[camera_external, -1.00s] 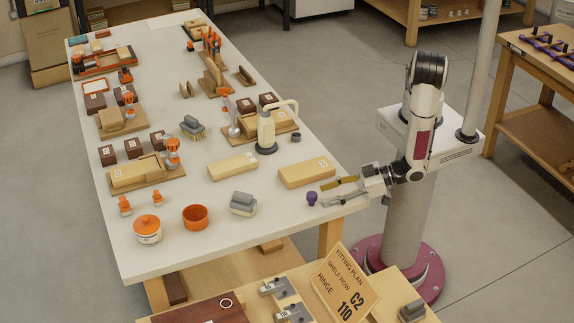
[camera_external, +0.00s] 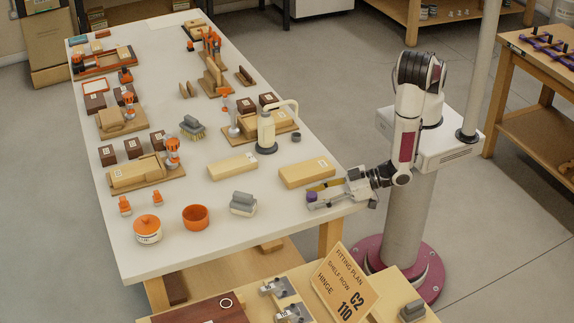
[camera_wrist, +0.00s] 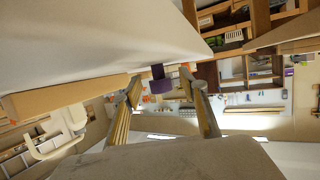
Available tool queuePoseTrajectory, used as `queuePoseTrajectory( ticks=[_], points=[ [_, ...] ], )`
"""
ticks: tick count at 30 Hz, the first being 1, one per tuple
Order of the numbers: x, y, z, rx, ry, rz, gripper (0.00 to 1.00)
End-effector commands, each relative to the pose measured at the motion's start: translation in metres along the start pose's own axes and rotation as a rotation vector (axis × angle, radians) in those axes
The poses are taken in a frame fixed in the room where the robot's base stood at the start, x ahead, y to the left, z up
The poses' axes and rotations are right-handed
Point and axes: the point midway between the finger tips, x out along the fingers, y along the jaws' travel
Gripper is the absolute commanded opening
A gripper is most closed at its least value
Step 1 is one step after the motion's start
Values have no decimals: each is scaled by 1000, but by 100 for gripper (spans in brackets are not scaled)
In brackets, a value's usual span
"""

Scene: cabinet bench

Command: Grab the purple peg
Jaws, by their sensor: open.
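The purple peg (camera_external: 312,197) stands on the white bench near its front right edge. My gripper (camera_external: 311,196) reaches in from the right, low over the bench, with its two fingers spread and the peg between the tips. In the wrist view the peg (camera_wrist: 160,82) shows between the open fingertips (camera_wrist: 160,87), with a visible gap on each side. The peg's lower part is partly hidden by the near finger in the outside view.
A long wooden block (camera_external: 306,173) lies just behind my gripper, with another (camera_external: 232,167) to its left. A beige dispenser (camera_external: 266,132) stands farther back. Bare bench top lies left of the peg.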

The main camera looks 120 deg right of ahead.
Motion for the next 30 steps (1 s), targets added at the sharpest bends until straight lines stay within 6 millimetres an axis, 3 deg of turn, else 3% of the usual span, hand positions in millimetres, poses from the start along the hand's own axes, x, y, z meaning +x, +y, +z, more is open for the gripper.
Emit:
queuePoseTrajectory(
  ticks=[6,22,23,27,30],
  points=[
    [15,0,1,0,-2,1,43],
    [16,0,1,0,-1,0,43],
    [16,0,1,0,-1,0,40],
    [16,0,0,0,-1,0,8],
    [16,0,0,0,-1,0,8]
  ],
)
